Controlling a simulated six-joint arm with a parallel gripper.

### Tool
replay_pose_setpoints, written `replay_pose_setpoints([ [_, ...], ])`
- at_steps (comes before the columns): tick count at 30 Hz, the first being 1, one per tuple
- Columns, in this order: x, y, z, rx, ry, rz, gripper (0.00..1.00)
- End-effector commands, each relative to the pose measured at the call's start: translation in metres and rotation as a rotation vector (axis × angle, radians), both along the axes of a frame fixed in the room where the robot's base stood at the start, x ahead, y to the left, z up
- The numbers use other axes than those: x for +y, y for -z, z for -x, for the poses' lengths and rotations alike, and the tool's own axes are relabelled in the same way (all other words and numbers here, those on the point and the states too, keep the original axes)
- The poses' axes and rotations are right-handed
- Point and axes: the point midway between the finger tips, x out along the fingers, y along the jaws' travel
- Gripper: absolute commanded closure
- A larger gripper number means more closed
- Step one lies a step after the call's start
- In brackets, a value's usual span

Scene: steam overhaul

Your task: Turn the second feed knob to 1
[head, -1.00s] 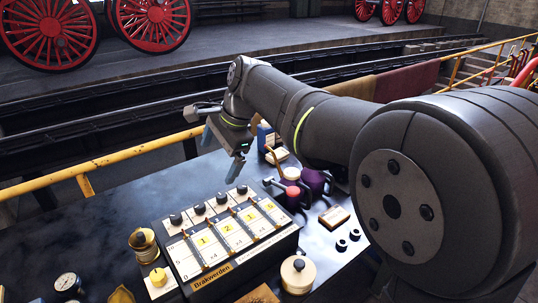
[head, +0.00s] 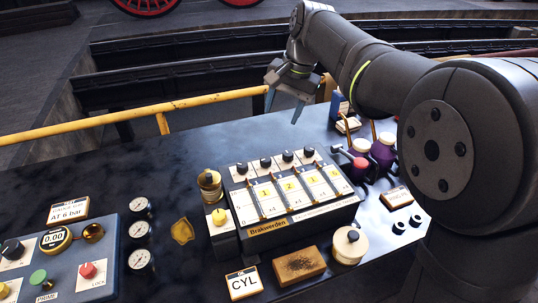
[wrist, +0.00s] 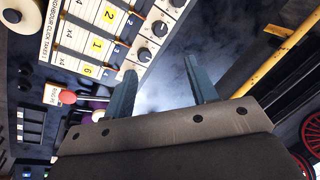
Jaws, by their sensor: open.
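The box with the Brakwerden plate (head: 268,227) stands on the dark bench. A row of black feed knobs lines its back edge above the numbered columns. The second knob from the left (head: 265,162) has nothing touching it; its pointer is too small to read. My gripper (head: 283,112) is open and empty, above and behind the knob row, apart from it. In the wrist view, my gripper (wrist: 160,72) has its fingers spread over bare bench beside the knobs. Several knobs show there, one of them clearly (wrist: 144,55); the left finger may hide another.
A yellow knob (head: 219,216) stands left of the box. A red-topped lever (head: 360,162) and purple containers stand to its right. A brown block (head: 299,265) and a round pot (head: 349,245) lie in front. A yellow rail (head: 140,123) runs behind the bench.

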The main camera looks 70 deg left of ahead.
Motion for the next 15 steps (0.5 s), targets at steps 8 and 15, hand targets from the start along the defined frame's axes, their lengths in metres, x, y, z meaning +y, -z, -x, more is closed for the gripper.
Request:
replay_pose_setpoints([
  [8,0.024,0.0,0.018,-0.175,-0.649,0.023,0.48],
  [15,0.035,-0.001,0.028,-0.251,-1.064,0.056,0.48],
])
